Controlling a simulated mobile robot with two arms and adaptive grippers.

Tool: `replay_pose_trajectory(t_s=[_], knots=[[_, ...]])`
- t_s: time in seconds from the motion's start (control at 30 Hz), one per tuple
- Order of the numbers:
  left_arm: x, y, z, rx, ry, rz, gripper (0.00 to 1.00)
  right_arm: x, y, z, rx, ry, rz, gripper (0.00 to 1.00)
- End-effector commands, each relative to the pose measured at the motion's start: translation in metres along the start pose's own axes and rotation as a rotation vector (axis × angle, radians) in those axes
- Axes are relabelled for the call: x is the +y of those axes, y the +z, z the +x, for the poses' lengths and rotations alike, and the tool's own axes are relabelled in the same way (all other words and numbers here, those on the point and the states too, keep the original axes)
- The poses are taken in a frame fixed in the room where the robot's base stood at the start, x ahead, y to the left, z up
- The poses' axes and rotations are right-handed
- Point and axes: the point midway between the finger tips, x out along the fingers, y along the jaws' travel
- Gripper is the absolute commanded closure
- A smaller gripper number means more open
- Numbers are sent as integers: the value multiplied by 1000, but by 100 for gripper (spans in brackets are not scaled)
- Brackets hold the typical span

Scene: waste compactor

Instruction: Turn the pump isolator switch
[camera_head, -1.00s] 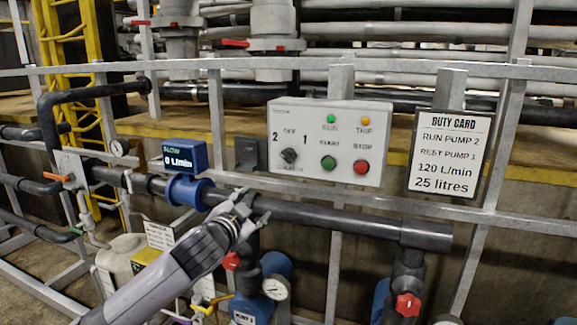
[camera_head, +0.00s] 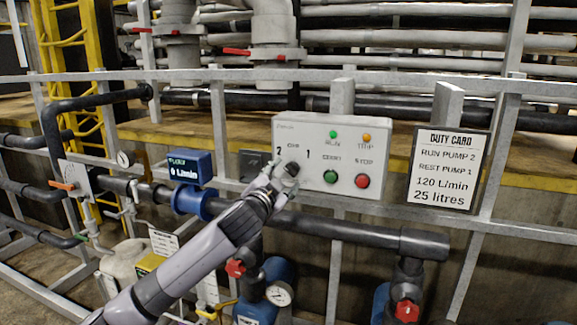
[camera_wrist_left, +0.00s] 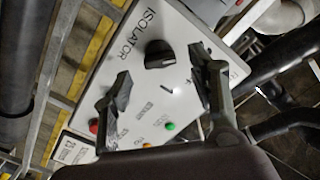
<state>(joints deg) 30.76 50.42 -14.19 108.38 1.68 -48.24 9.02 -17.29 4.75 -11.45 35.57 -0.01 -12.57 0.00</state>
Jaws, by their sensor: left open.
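The pump isolator switch is a black rotary knob (camera_head: 291,169) on the left half of a light grey control panel (camera_head: 345,199). The panel carries marks 2, OFF and 1 around the knob. My left gripper (camera_head: 279,176) is open and lies just in front of the knob in the head view, covering part of its surround. In the left wrist view, the knob (camera_wrist_left: 160,55) shows between and slightly beyond the two spread fingertips, under the word ISOLATOR. I cannot tell whether a finger touches it. My right gripper is not in view.
Green start (camera_head: 330,177) and red stop (camera_head: 362,181) buttons sit right of the knob. A duty card (camera_head: 447,168) reads run pump 2, rest pump 1. A blue flow display (camera_head: 190,168) shows 0 L/min. A black pipe (camera_head: 345,230) runs below the panel.

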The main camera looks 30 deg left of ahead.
Motion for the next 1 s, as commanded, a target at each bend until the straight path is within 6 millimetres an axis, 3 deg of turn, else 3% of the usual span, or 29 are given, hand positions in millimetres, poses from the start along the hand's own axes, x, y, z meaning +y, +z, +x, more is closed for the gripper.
replay_pose_trajectory(t_s=[0.23,0.63,1.0], knots=[[-1,-2,33,0,0,-1,47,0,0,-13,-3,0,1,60],[1,0,40,1,1,0,47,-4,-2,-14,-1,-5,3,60],[0,0,40,1,1,0,71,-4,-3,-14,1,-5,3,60]])
